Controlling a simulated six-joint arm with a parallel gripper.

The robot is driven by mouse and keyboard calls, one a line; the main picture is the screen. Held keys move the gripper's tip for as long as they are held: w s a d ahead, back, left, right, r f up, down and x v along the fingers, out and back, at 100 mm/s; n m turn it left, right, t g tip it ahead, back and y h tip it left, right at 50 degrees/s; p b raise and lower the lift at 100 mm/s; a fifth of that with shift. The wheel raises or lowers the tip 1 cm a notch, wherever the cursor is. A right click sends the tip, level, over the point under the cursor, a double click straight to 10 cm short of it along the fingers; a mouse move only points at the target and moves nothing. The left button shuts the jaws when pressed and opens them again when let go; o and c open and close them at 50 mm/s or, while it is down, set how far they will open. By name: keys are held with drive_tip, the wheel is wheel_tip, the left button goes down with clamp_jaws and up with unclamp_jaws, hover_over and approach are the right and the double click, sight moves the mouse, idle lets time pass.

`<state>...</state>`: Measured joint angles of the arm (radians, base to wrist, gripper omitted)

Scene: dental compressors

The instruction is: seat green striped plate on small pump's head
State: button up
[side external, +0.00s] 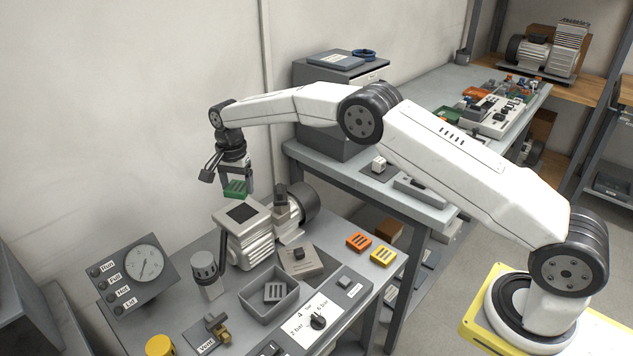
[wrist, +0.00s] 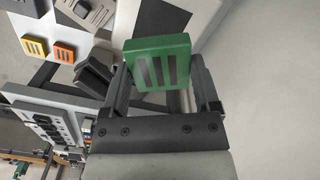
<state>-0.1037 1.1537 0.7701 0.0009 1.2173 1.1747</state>
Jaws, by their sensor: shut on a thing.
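My gripper (side external: 237,183) is shut on the green striped plate (side external: 235,189) and holds it in the air. The plate also shows in the wrist view (wrist: 158,64) between the two fingers, a green square with dark stripes. In the side view it hangs above the small pump (side external: 249,245), a light grey finned body. The pump's head (side external: 228,211) is a pale square top with a dark square patch. The plate is apart from the head, with a gap below it. The wrist view does not clearly show the pump's head.
An orange striped plate (side external: 359,241) and a yellow one (side external: 383,255) lie on the bench to the right. A grey bin (side external: 250,306) holds a grey striped plate (side external: 274,292). A gauge panel (side external: 137,272) stands at the left, near a grey cylinder (side external: 205,268).

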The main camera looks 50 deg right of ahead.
sight(242, 213)
drive_tip(key=shift+f, duration=2.6)
drive_tip(key=shift+f, duration=0.65)
drive_tip(key=o, duration=1.1)
drive_tip(key=shift+r, duration=0.1)
drive_tip(key=shift+r, duration=5.4)
